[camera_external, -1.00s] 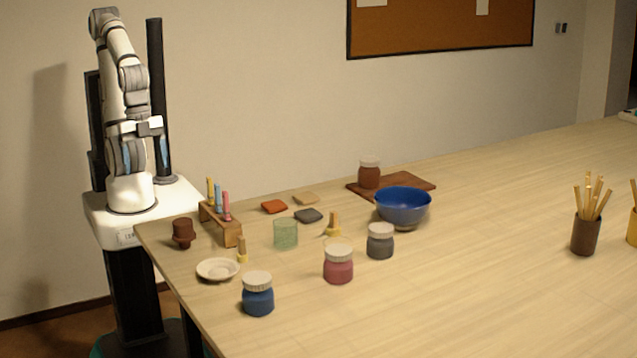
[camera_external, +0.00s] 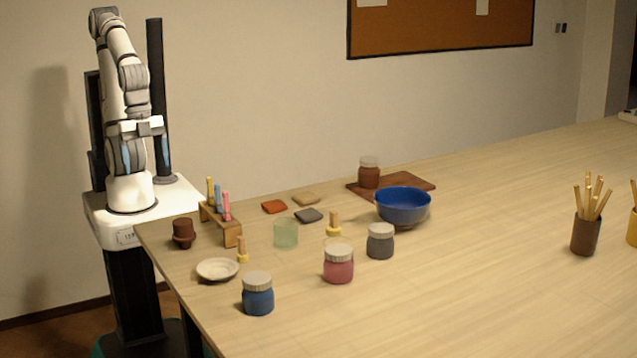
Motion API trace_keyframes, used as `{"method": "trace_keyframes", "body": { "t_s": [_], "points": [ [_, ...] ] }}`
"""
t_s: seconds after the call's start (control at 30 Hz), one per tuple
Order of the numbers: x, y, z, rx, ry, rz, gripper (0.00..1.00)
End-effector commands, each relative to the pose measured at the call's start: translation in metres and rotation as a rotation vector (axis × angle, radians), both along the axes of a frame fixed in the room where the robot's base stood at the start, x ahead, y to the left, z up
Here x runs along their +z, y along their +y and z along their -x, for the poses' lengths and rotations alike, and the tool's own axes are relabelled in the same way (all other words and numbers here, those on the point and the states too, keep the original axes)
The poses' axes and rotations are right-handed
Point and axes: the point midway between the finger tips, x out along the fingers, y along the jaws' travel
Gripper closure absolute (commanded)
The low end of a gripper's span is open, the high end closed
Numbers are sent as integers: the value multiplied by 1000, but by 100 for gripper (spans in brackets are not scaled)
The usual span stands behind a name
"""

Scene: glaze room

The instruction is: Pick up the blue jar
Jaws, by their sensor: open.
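The blue jar (camera_external: 258,298) stands upright near the front left edge of the table, with a pale ribbed lid. My gripper (camera_external: 142,150) hangs close to my folded arm, above my base at the left, well apart from the jar and off the table. It is open, and I see nothing in it.
A pale dish (camera_external: 217,268) lies behind the blue jar. A pink jar (camera_external: 338,266) and a grey jar (camera_external: 380,243) stand to its right. Further back are a wooden rack (camera_external: 232,234), a green glass (camera_external: 286,235) and a blue bowl (camera_external: 403,207). The table's front right is clear.

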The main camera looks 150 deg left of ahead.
Motion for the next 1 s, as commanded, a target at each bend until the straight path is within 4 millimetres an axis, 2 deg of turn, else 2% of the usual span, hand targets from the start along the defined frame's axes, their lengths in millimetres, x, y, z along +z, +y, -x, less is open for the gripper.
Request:
{"method": "trace_keyframes", "body": {
  "t_s": [0.07,0.17,0.3,0.5,0.67,0.8,0.9,1.0],
  "points": [
    [7,1,-15,6,-1,0,17],
    [19,4,-48,19,-8,-2,17],
    [34,11,-113,43,-24,-4,17],
    [38,23,-210,79,-51,-7,17],
    [25,36,-285,106,-71,-9,17],
    [3,49,-347,131,-89,-9,17],
    [-16,58,-386,145,-102,-11,17],
    [-36,66,-415,158,-112,-12,17]
  ]
}}
